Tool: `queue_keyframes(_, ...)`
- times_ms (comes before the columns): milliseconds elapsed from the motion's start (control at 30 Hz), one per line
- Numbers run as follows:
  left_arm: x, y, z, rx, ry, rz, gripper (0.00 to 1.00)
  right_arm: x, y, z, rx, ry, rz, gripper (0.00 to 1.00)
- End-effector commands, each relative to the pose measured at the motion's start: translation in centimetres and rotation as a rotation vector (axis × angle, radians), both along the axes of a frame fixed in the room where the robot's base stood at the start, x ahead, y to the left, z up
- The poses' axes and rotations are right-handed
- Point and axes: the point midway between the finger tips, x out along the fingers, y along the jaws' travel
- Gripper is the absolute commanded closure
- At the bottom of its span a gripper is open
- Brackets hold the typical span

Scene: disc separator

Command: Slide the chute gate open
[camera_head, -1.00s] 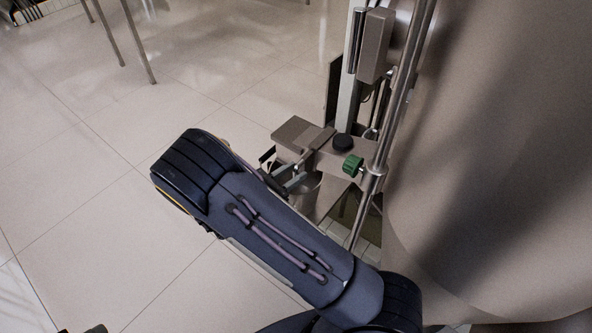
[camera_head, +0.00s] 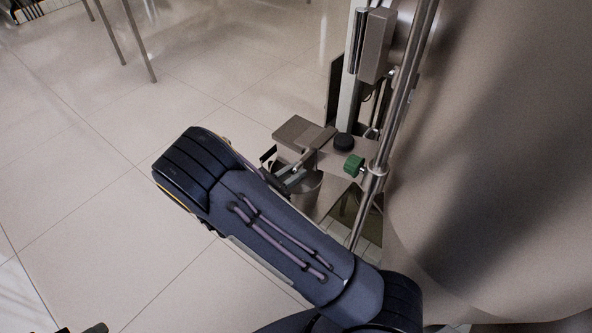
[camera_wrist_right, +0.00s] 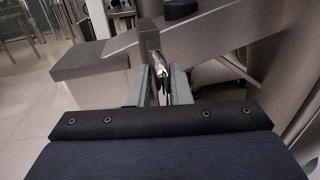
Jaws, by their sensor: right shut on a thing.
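The chute (camera_head: 345,165) is a grey metal trough by the machine, with a flat block (camera_head: 300,130) at its left end. The gate shows as a thin metal plate and bar (camera_head: 309,161) near the chute's lower left side. My right gripper (camera_head: 288,181) is at the bar's lower end, partly hidden behind my dark forearm. In the right wrist view, its two grey fingers (camera_wrist_right: 163,78) are closed around a shiny metal piece, the gate's handle (camera_wrist_right: 160,66), below an upright post (camera_wrist_right: 149,36). My left gripper is not seen.
A vertical rod (camera_head: 400,90) and a large rounded tank (camera_head: 490,160) block the right. Tiled floor at left is open.

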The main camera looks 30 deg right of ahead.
Motion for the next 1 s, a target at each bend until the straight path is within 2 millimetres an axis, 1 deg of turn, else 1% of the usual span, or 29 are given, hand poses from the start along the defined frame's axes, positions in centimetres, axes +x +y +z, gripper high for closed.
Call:
queue_keyframes(33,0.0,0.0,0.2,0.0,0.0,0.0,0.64,-0.7,0.9,0.0,0.0,0.005,-0.006,1.0)
queue_keyframes(100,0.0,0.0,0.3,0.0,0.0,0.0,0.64,-1.2,2.3,-0.1,-0.001,0.007,-0.005,1.0)
queue_keyframes(233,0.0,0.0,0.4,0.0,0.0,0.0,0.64,-2.1,4.2,-0.1,-0.002,0.007,-0.006,1.0)
queue_keyframes(333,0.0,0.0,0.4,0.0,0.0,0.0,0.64,-2.4,4.8,-0.1,-0.003,0.006,-0.009,1.0)
queue_keyframes(600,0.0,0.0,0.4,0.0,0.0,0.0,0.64,-2.5,5.0,-0.2,-0.003,0.01,-0.009,1.0)
queue_keyframes(633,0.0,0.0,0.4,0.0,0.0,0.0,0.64,-2.5,5.0,-0.2,-0.002,0.01,-0.009,0.78)
queue_keyframes(700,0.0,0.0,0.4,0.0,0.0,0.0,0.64,-2.5,5.0,-0.2,-0.002,0.009,-0.007,0.69)
queue_keyframes(1000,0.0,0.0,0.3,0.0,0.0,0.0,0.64,-2.3,5.2,-0.1,-0.001,0.004,-0.004,0.69)
